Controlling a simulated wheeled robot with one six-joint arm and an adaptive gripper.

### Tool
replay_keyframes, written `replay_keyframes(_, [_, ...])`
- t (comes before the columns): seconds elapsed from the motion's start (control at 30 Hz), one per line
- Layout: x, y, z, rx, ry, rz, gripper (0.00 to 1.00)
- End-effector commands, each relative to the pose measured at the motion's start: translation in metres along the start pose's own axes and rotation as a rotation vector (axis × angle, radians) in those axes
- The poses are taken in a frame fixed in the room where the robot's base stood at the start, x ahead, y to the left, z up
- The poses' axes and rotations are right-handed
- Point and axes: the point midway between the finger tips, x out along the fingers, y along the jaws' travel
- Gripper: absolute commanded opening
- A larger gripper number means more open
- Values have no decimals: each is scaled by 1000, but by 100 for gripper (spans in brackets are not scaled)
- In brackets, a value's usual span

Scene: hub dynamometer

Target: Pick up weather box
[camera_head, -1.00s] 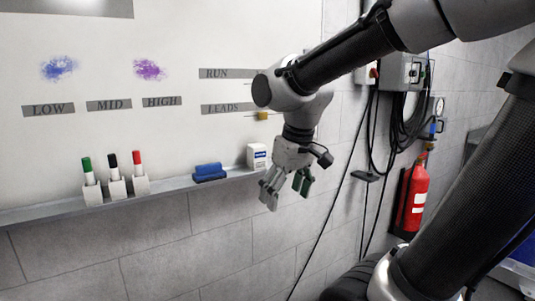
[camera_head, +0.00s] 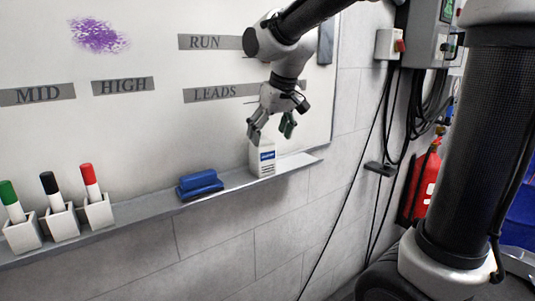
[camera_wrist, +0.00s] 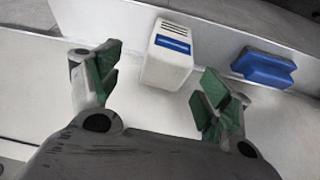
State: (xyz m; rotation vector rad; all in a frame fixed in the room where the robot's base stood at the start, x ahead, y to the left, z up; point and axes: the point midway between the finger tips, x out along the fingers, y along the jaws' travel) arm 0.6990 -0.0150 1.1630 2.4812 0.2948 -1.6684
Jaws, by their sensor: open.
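The weather box is a small white box (camera_head: 262,158) with a blue label, standing upright on the ledge under the whiteboard. In the wrist view the white box (camera_wrist: 168,55) shows slots and a blue band, beyond the fingertips and between their lines. My gripper (camera_head: 271,132) is open, just above the box in the head view. In the wrist view the gripper's two green-padded fingers (camera_wrist: 159,87) are spread wide with nothing held between them.
A blue eraser (camera_head: 200,184) lies on the ledge (camera_head: 145,205) left of the box. It also shows in the wrist view (camera_wrist: 264,67). Black, red and green markers (camera_head: 52,192) stand in white holders further left. A black cable (camera_head: 355,190) hangs to the right.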

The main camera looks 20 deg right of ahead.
Motion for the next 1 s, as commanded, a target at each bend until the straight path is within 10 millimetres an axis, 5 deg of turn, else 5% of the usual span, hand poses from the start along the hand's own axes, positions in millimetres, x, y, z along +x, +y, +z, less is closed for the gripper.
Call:
replay_keyframes(0.57, [73,-8,2,13,3,0,79])
replay_keyframes(0.87, [78,-8,1,13,6,0,79])
replay_keyframes(1.0, [78,-8,1,13,6,0,53])
